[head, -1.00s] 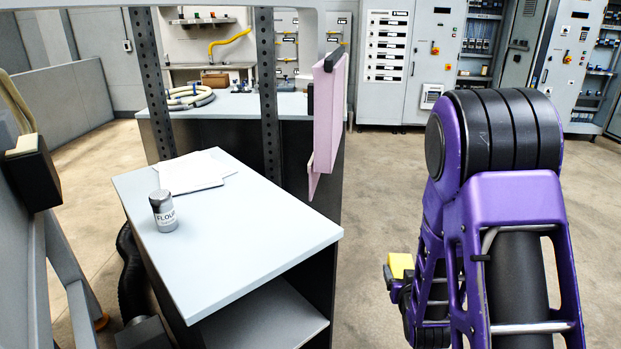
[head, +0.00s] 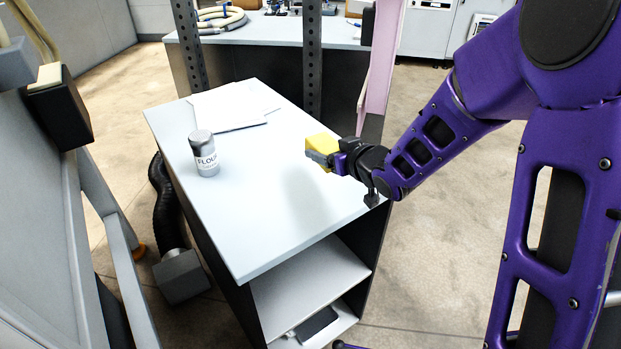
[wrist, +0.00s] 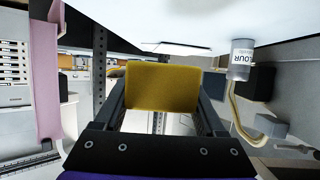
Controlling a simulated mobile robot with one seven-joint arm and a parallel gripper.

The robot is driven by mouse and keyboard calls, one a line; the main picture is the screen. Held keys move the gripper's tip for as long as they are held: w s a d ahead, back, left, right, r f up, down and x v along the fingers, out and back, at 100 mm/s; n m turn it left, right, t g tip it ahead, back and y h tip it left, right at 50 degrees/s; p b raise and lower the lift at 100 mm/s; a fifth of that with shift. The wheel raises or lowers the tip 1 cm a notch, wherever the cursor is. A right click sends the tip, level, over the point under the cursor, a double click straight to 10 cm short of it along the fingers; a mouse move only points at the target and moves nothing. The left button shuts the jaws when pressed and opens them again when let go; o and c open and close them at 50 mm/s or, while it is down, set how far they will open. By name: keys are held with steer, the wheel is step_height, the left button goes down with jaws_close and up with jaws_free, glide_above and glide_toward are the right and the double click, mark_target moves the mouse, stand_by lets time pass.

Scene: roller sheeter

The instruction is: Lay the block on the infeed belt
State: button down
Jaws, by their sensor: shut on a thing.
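A yellow block (head: 321,149) is held at the end of my arm in the head view, above the right side of the grey-white table top. It also fills the middle of the wrist view (wrist: 162,87), between the two fingers. My gripper (head: 324,156) is shut on the block, and the fingers show on both sides of it in the wrist view (wrist: 161,92). I cannot make out the infeed belt for certain in these frames. Grey machine parts at the left edge of the head view are cut off.
A flour shaker (head: 204,153) stands on the table (head: 262,235), left of my gripper. Papers (head: 232,107) lie at its back. Dark perforated posts (head: 312,60) and a pink panel (head: 383,60) rise behind it. A black hose (head: 167,200) runs down on the left.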

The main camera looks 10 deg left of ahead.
mark_target(318, 187)
steer(key=shift+w+a+r, duration=0.1)
steer(key=shift+a+r, duration=0.15)
steer(key=shift+a, duration=0.25)
steer(key=shift+w+a+r, duration=0.1)
steer(key=shift+a+r, duration=0.15)
steer(key=shift+a, duration=0.2)
steer(key=shift+s, duration=0.1)
steer(key=shift+n, duration=0.3)
step_height(318, 187, down, 10)
steer(key=shift+r+b, duration=0.2)
steer(key=shift+b, duration=0.8)
steer(key=shift+f+b, duration=0.3)
jaws_free()
steer(key=shift+r+p, duration=0.1)
steer(key=shift+p, duration=0.25)
